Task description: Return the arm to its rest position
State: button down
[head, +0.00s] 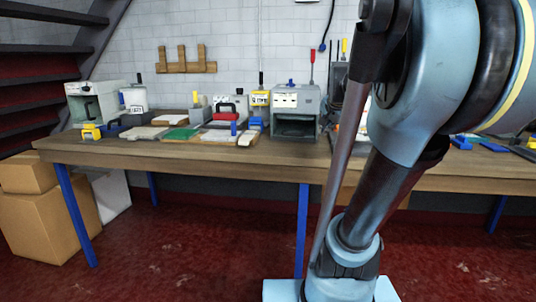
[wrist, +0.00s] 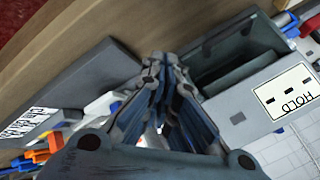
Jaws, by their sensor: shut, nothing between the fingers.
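My arm (head: 420,90) fills the right side of the head view, bent with its upper links in front of the workbench. My gripper (wrist: 165,62) shows in the wrist view with its fingers drawn together and nothing between them. It is over the bench area, between a dark grey panel (wrist: 80,75) on the left and a grey open box (wrist: 245,45) on the right. I cannot tell how far its fingertips are from these. I cannot make out the gripper's fingers in the head view.
A wooden workbench (head: 250,160) on blue legs crosses the room, holding several devices, trays and tools. Cardboard boxes (head: 50,220) stand at left. The red floor (head: 200,240) in front is clear.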

jog(key=s+a+f+n+g, duration=0.2)
jog(key=s+f+n, duration=0.3)
jog(key=s+f, duration=0.6)
jog(key=s+a+f+n+g, duration=0.2)
jog(key=s+f+n+g, duration=0.2)
jog(key=s+f, duration=0.8)
jog(key=s+n, duration=0.1)
jog(key=s, duration=0.2)
jog(key=shift+f+n, duration=0.3)
